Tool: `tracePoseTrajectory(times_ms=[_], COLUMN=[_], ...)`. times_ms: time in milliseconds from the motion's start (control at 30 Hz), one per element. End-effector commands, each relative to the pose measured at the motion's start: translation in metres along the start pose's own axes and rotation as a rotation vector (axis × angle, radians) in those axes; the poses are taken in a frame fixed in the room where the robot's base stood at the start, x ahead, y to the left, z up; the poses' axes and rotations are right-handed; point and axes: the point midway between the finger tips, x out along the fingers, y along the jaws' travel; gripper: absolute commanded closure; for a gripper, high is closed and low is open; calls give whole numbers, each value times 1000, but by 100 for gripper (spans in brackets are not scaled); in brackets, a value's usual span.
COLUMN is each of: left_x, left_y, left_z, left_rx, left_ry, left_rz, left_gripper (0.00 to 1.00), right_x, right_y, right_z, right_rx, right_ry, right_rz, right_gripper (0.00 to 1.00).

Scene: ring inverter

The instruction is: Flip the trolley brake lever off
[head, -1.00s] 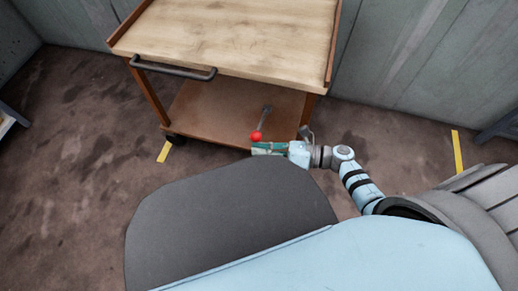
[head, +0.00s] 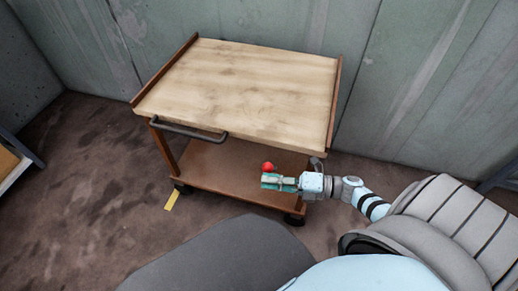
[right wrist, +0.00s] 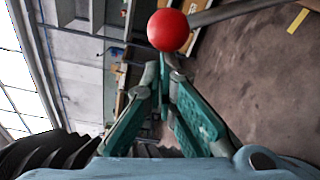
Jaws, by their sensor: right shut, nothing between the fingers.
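The brake lever's red ball knob (head: 268,167) shows at the trolley's near side, just beyond my right gripper (head: 266,181). In the right wrist view the red knob (right wrist: 168,30) sits at the tips of my right gripper (right wrist: 163,70), with its grey shaft (right wrist: 228,12) running off to the upper right. The right gripper is shut and empty, its green fingers meeting beside the knob; I cannot tell whether they touch it. The trolley (head: 230,90) has a pale wooden top and a brown lower shelf (head: 225,170). In the head view the lever shaft is hidden. My left gripper is not in view.
A dark push handle (head: 180,131) runs along the trolley's front left edge. Dark wheels (head: 294,219) stand on the brown floor. Grey-green walls close in behind. A shelf unit (head: 15,165) stands at the far left. Open floor lies left of the trolley.

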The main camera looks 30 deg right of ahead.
Motion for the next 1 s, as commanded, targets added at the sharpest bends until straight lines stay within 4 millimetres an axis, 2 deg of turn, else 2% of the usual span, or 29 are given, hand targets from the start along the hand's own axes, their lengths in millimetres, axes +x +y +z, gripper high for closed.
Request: tracePoseTrajectory(times_ms=[267,500,1000], left_x=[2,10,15], left_y=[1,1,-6], left_z=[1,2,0], left_rx=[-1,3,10], left_ry=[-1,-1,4], left_rz=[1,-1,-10], left_gripper=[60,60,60], right_x=[-9,-11,-14], right_y=[14,19,23], right_z=[34,57,75], right_rx=[-6,123,119], right_ry=[-7,-7,-12], right_rz=[-2,18,17], right_gripper=[100,100,100])
